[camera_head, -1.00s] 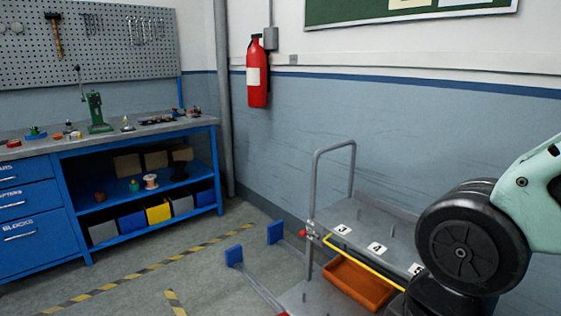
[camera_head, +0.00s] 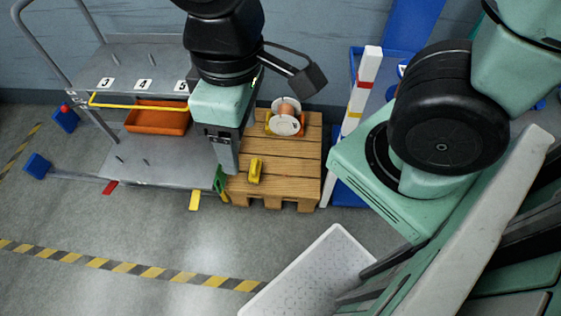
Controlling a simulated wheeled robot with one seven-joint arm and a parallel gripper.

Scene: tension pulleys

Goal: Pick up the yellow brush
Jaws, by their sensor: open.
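A small yellow object (camera_head: 255,170), which looks like the yellow brush, lies on the wooden pallet (camera_head: 283,187) near its front left part. Fine detail such as bristles is too small to tell. My gripper (camera_head: 227,172) points down just left of the yellow object, above the pallet's left edge. I see the fingers nearly edge-on, with nothing visible held in them. They appear apart from the yellow object, but the height between them is hard to judge.
A spool (camera_head: 285,118) in an orange-yellow holder stands at the pallet's back. A grey trolley (camera_head: 150,170) with numbered places and an orange bin (camera_head: 158,118) stands to the left. A blue rack (camera_head: 348,190) with a striped post stands right. Open floor lies in front.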

